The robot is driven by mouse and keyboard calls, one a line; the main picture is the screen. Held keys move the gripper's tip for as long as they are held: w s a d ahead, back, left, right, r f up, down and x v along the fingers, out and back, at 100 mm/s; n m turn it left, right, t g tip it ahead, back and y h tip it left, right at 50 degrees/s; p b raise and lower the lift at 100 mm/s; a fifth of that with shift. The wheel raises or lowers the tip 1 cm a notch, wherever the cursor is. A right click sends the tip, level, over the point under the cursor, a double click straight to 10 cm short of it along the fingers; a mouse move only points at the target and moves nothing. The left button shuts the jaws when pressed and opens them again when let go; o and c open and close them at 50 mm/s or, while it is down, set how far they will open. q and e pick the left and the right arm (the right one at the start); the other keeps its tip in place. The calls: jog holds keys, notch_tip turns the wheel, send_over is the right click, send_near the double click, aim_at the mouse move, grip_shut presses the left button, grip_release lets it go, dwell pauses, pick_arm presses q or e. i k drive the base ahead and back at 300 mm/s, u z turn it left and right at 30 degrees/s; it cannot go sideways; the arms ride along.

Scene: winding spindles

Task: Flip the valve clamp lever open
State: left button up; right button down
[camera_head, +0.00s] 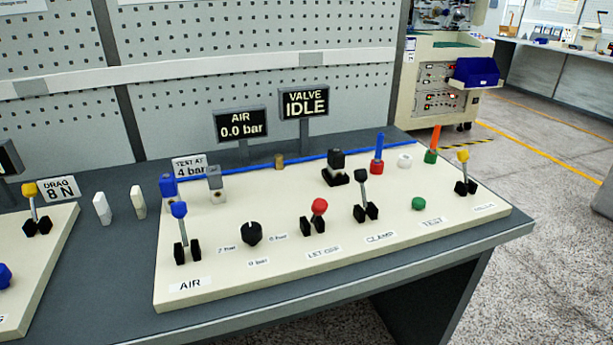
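The clamp lever (363,190) stands on the cream control panel (230,291), behind the CLAMP label (381,237). It has a black knob, a grey metal shaft and a black two-part base. Its shaft is close to upright, with the knob end up. A dark block-shaped fixture (336,163) sits behind it and a little to its left; I cannot tell whether it holds a valve. The valve display (304,103) reads VALVE IDLE. Neither of my grippers shows in the head view.
A red-knobbed lever (318,208) stands left of the clamp lever, and a green button (418,204) is on its right. A blue-knobbed AIR lever (180,225), a black dial (251,233) and a yellow-knobbed lever (463,170) share the panel. The air display (241,125) reads 0.0 bar.

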aim_at(361, 175)
jog(key=u, duration=2.4)
jog(key=k, duration=1.05)
jog(key=z, duration=1.2)
jog(key=i, duration=0.5)
jog(key=z, duration=0.05)
